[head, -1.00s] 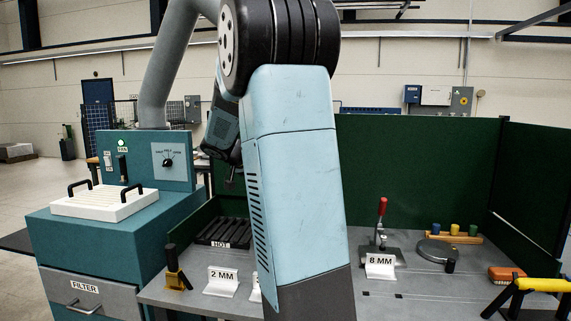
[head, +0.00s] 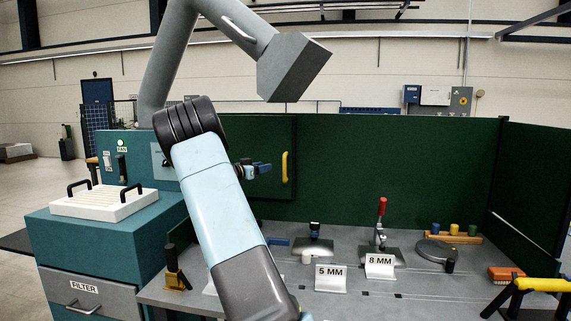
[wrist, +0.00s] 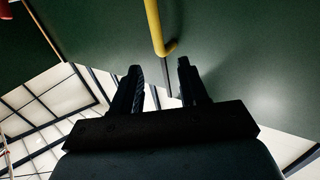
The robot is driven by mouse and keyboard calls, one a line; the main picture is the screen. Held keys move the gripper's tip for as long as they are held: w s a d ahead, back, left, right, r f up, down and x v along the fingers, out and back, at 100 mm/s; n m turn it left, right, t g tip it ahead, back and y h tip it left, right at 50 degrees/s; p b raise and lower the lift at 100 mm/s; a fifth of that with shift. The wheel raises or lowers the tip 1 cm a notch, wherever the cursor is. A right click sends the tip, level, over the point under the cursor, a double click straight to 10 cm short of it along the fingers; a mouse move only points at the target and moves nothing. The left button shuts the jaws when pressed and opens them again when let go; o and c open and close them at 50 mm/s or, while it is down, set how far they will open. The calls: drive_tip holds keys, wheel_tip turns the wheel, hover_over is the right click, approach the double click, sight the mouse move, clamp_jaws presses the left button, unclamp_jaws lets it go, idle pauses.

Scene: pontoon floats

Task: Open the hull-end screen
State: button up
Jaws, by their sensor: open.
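The green screen (head: 400,160) stands upright behind the workbench. A yellow handle (head: 285,168) is fixed upright on the green panel (head: 268,150) at the screen's left end. The handle also shows in the wrist view (wrist: 155,25), at the top centre, with its bent end just beyond my fingertips. My gripper (head: 262,168) is just left of the handle in the head view. It is open and empty, and the handle's end lies ahead of the gap between the fingers (wrist: 160,75), not visibly gripped. My arm hides the panel's lower left part.
A teal cabinet with a white slatted tray (head: 103,204) stands at left. On the grey bench are a red-handled clamp (head: 381,225), a 5 MM sign (head: 331,279), an 8 MM sign (head: 380,266) and a round dark tool (head: 437,251). A grey extraction hood (head: 293,66) hangs above my gripper.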

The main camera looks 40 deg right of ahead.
hover_over(284, 178)
drive_tip(key=shift+w+d, duration=0.45)
clamp_jaws()
idle(0.4)
drive_tip(key=shift+r, duration=0.1)
